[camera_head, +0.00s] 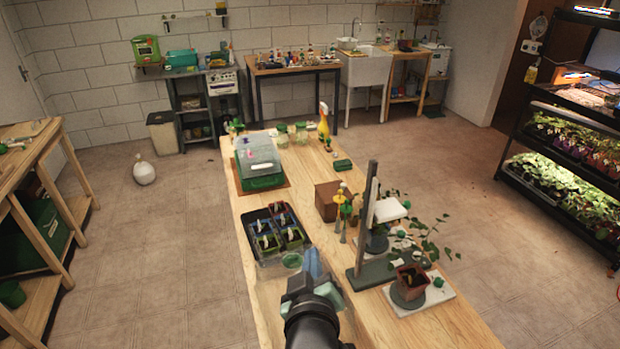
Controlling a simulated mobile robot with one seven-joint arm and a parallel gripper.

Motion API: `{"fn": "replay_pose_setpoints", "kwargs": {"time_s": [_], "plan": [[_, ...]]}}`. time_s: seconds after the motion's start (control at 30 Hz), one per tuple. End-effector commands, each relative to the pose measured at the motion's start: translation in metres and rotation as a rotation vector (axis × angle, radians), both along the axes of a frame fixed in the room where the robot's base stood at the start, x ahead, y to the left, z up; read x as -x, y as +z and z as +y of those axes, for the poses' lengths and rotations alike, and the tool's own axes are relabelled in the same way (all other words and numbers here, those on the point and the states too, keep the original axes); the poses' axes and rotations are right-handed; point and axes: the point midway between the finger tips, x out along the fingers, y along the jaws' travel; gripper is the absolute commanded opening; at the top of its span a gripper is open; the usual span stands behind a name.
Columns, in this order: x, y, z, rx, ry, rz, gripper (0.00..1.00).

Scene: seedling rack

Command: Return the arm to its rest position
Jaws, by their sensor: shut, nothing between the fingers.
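My gripper (312,264) shows at the lower middle of the head view, over the near part of the long wooden table (262,312). Its fingers point away from me and are shut, with nothing visible between them. My dark wrist and arm come up from the bottom edge behind it. The gripper is just right of a round green-topped item (291,260) and the front of the seedling tray (272,257), and left of a grey stand (371,273). I cannot tell its exact height above the table.
The stand's upright post (366,222) rises close on the right. A potted plant (410,280) sits on a white board (432,297). A brown box (328,204), a clear-lidded propagator (258,160) and a spray bottle (323,120) stand farther back. The table's near left part is bare.

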Motion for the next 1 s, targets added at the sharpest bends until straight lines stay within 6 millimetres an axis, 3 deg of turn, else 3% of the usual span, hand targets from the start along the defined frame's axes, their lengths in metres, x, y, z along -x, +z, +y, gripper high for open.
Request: {"fn": "replay_pose_setpoints", "kwargs": {"time_s": [0.03,0.1,0.23,0.4,0.5,0.6,0.7,1.0], "plan": [[-0.007,0.038,0.0,-0.037,-0.008,-0.096,0.0],[-0.008,0.092,0.001,-0.097,-0.015,-0.221,0.0],[0.008,0.191,0.003,-0.215,-0.007,-0.458,0.0],[0.062,0.305,0.004,-0.373,0.046,-0.759,0.0],[0.1,0.352,0.005,-0.452,0.089,-0.899,0.0],[0.131,0.381,0.005,-0.509,0.127,-0.998,0.0],[0.15,0.397,0.005,-0.54,0.151,-1.053,0.0],[0.157,0.403,0.005,-0.553,0.161,-1.072,0.0]]}}
